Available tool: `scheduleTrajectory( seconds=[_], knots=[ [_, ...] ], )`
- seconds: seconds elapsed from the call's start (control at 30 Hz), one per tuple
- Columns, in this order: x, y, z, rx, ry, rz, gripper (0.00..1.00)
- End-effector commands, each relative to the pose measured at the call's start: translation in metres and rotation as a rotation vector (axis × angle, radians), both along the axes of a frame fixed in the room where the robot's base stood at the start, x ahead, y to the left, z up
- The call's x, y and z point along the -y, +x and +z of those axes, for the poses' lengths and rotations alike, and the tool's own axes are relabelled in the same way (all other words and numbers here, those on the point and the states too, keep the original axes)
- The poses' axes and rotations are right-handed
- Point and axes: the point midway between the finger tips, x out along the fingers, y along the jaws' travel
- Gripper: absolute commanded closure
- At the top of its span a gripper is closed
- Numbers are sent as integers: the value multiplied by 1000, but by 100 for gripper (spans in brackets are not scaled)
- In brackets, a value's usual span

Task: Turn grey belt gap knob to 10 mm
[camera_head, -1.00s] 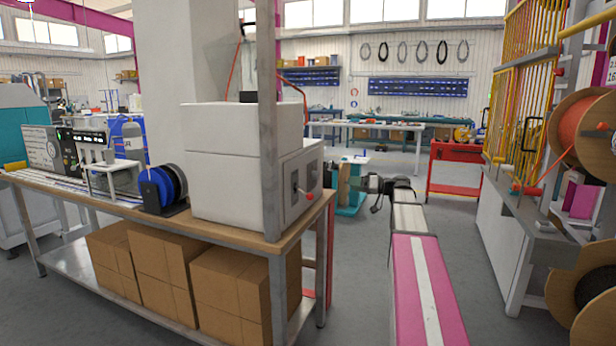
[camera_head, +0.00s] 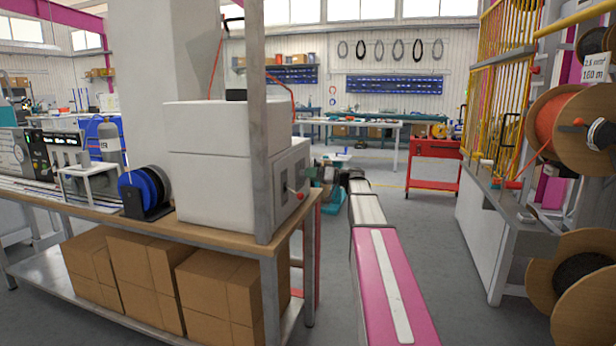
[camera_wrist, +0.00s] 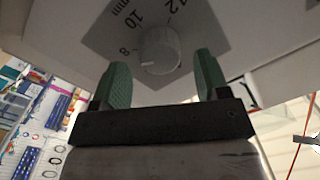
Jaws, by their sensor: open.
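The light grey belt gap knob (camera_wrist: 160,50) sits on a dark dial plate (camera_wrist: 118,22) marked 8, 10, 12 and mm in the wrist view. A pale line on the knob points to the lower left, close to the 8 side rather than the 10. My gripper (camera_wrist: 162,62) is open, its two green fingers on either side of the knob, with visible space between each finger and the knob. Whether the tips reach the knob's depth I cannot tell.
A white machine (camera_head: 215,165) stands on a workbench (camera_head: 100,210) at left, beside a blue cable reel (camera_head: 138,190). Cardboard boxes (camera_head: 220,300) fill the shelf below. A red trolley (camera_head: 433,168) stands behind; a cable rack with reels (camera_head: 572,115) is at right.

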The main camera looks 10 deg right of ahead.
Motion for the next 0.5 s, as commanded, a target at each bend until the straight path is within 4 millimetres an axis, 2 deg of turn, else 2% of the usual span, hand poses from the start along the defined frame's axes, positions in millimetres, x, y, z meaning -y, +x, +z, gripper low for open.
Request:
scheduleTrajectory(
  seconds=[0.2,0.5],
  knots=[
    [-14,7,0,0,-1,0,32],
    [-15,8,0,0,0,0,32]
  ],
)
